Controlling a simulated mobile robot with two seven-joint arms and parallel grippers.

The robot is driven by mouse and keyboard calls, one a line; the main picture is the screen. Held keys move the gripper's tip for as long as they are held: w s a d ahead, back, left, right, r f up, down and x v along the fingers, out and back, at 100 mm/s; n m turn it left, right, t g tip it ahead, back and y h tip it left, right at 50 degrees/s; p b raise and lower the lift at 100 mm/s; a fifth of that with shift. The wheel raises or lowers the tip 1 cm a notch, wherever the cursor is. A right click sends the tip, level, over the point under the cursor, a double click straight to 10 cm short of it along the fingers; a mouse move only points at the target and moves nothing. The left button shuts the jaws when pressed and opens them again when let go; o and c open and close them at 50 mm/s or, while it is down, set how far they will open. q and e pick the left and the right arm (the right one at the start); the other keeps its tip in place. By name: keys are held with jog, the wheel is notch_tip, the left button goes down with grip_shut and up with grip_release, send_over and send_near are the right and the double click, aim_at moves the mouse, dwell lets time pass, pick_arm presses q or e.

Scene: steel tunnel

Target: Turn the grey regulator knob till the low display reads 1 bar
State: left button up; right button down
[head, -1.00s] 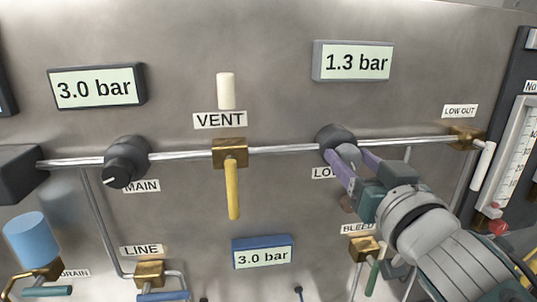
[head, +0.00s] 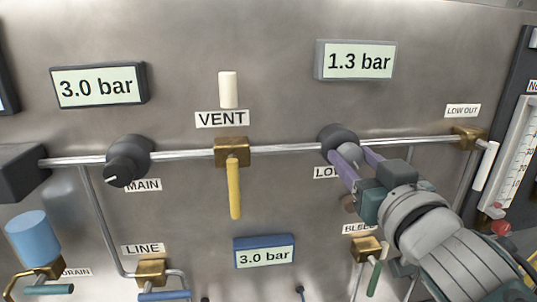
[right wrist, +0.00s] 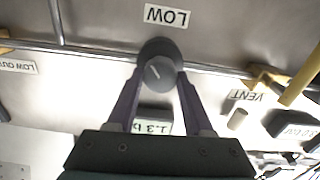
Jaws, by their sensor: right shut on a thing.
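The grey regulator knob (head: 337,135) sits on the pipe above the partly covered LOW label. My right gripper (head: 352,158) is shut on it, with one purple finger on each side. In the right wrist view, which is upside down, the knob (right wrist: 160,66) shows between the fingertips with a light pointer line on its face. The low display (head: 357,61), grey-framed above the knob, reads 1.3 bar. In the right wrist view the display (right wrist: 152,126) is partly hidden behind my gripper. My left gripper is not in view.
The MAIN knob (head: 128,160) and a 3.0 bar display (head: 98,86) are at left. The VENT valve's yellow lever (head: 235,188) hangs left of my gripper. The blue-framed display (head: 264,253) reads 3.0 bar. The BLEED valve (head: 367,248) is close below my right arm.

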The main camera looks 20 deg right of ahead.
jog(key=shift+a+n+b, duration=0.1)
jog(key=shift+n+b, duration=0.2)
jog(key=shift+n, duration=1.8)
jog(key=shift+c, duration=1.4)
grip_release()
